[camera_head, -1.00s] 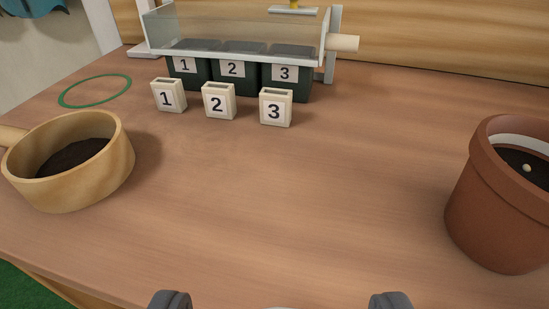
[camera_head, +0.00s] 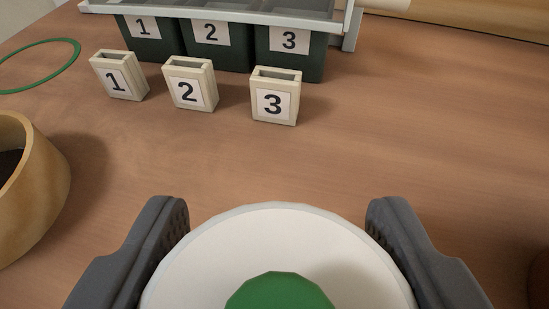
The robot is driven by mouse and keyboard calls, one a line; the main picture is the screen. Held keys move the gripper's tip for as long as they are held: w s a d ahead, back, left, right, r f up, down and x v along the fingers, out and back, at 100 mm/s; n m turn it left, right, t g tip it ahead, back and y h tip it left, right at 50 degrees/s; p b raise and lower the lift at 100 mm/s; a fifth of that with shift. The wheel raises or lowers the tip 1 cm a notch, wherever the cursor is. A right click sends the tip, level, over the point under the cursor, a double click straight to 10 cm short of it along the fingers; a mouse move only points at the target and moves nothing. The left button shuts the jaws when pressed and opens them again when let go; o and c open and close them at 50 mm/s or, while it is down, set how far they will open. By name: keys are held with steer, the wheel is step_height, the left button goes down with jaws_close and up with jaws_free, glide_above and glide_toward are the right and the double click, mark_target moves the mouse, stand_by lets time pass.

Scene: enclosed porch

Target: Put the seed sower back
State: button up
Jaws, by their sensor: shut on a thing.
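My gripper (camera_head: 279,212) is at the bottom of the view, its two dark fingers on either side of a round white thing with a green knob on top, which looks like the seed sower (camera_head: 215,250). The gripper is shut on it. The sower's lower part is cut off by the picture edge, and I cannot tell how high it is above the table. A green ring (camera_head: 40,66) lies flat on the wooden table at the far left, with bare wood inside it.
Three cream slotted holders (camera_head: 118,76), numbered 1, 2 and 3, stand before matching numbered dark green pots (camera_head: 212,53). A wooden soil-filled vessel (camera_head: 40,195) is at left. A terracotta pot (camera_head: 541,282) barely shows at right. The middle table (camera_head: 330,165) is clear.

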mark_target(273, 254)
steer(key=shift+w, duration=1.1)
step_height(273, 254, down, 4)
steer(key=shift+r, duration=0.1)
steer(key=o, duration=1)
steer(key=shift+b, duration=0.3)
steer(key=shift+r, duration=0.1)
steer(key=shift+s+r, duration=0.15)
steer(key=v, duration=1.1)
steer(key=shift+s+p, duration=0.25)
steer(key=shift+p, duration=0.05)
